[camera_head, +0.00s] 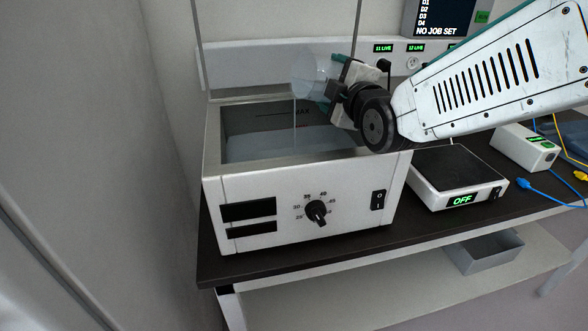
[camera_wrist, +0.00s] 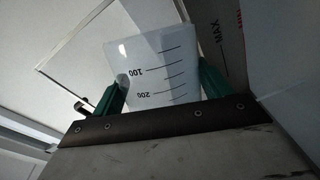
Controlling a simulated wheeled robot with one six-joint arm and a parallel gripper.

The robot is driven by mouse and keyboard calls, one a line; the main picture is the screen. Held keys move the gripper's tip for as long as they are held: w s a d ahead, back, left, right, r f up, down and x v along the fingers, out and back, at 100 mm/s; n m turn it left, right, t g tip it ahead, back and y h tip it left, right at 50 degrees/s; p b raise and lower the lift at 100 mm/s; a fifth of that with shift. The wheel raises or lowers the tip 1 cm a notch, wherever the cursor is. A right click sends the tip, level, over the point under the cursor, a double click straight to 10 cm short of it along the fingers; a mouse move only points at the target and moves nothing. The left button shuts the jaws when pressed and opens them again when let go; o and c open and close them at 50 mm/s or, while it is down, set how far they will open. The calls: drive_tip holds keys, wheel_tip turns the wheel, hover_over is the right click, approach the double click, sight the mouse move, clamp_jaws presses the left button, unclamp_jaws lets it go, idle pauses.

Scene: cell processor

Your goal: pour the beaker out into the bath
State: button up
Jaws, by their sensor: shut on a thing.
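My gripper (camera_head: 331,82) is shut on the beaker, reaching in from the right above the bath. In the wrist view the beaker (camera_wrist: 153,68) sits between the green fingers, its marks 100 and 200 upside down. How much liquid is left in it I cannot tell. A MAX mark (camera_wrist: 218,30) shows on the bath wall.
A transparent panel (camera_head: 235,45) stands upright behind the bath. A flat-topped device reading OFF (camera_head: 452,172) stands right of the bath. A small white box (camera_head: 524,146) and cables lie further right. A grey bin (camera_head: 485,257) sits on the lower shelf.

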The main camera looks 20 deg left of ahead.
drive_tip(key=shift+f+n, duration=0.2)
drive_tip(key=shift+n, duration=0.3)
drive_tip(key=shift+s+a+f+n+t, duration=0.15)
drive_tip(key=shift+f+n+t, duration=0.15)
drive_tip(key=shift+n, duration=0.3)
drive_tip(key=shift+r, duration=0.1)
drive_tip(key=shift+s+a+n, duration=0.1)
drive_tip(key=shift+s+n, duration=0.05)
drive_tip(key=shift+n, duration=0.35)
